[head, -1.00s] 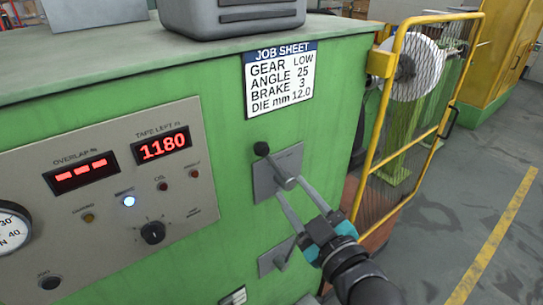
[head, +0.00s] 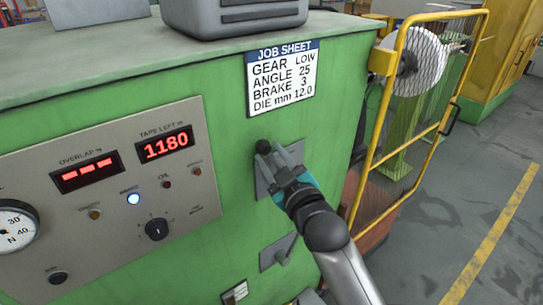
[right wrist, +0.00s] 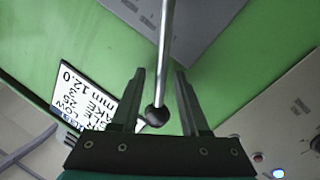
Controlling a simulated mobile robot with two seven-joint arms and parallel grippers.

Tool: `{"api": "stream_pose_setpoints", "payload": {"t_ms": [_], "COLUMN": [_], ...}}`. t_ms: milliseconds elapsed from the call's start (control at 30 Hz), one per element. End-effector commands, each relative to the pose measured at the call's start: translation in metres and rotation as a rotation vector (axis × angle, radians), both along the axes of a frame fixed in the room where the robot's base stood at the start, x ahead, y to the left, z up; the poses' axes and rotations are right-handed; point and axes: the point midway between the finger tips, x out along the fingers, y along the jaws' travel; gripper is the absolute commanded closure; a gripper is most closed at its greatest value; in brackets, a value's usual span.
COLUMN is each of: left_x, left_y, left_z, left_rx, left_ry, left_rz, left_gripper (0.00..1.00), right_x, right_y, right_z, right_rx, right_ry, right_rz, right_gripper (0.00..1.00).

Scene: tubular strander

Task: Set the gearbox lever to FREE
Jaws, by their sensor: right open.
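The gearbox lever has a black ball knob (head: 262,147) and stands at a grey plate (head: 264,186) on the green cabinet's front. In the right wrist view its bright metal rod (right wrist: 164,50) runs down from the plate, and the knob (right wrist: 157,116) lies between my fingers. My right gripper (head: 276,160) covers most of the lever and part of the plate in the head view. Its two fingers are open on either side of the lever, with gaps showing in the right wrist view (right wrist: 160,73). Lever position markings are not readable. My left gripper is out of view.
A second grey plate with a small lever (head: 278,252) sits below. A job sheet (head: 282,78) hangs above, and a control panel (head: 105,195) with displays and a knob is at left. A yellow mesh guard (head: 407,100) stands at right, near open floor.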

Motion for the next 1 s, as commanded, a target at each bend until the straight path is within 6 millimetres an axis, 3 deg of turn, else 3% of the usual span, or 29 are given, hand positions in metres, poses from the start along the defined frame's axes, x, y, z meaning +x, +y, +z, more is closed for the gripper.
{"api": "stream_pose_setpoints", "payload": {"t_ms": [200,600,1000], "left_x": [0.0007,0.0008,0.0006], "left_y": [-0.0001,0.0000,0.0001], "left_z": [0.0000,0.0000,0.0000], "left_rx": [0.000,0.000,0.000], "left_ry": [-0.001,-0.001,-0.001], "left_rz": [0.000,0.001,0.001], "left_gripper": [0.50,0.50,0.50], "right_x": [-0.0001,-0.0002,-0.0003], "right_y": [0.0002,0.0000,0.0000], "right_z": [0.0000,-0.0002,-0.0004], "right_rx": [0.001,0.001,0.000], "right_ry": [0.000,0.000,0.002], "right_rz": [0.000,0.000,0.000], "right_gripper": [0.56,1.00,1.00]}}
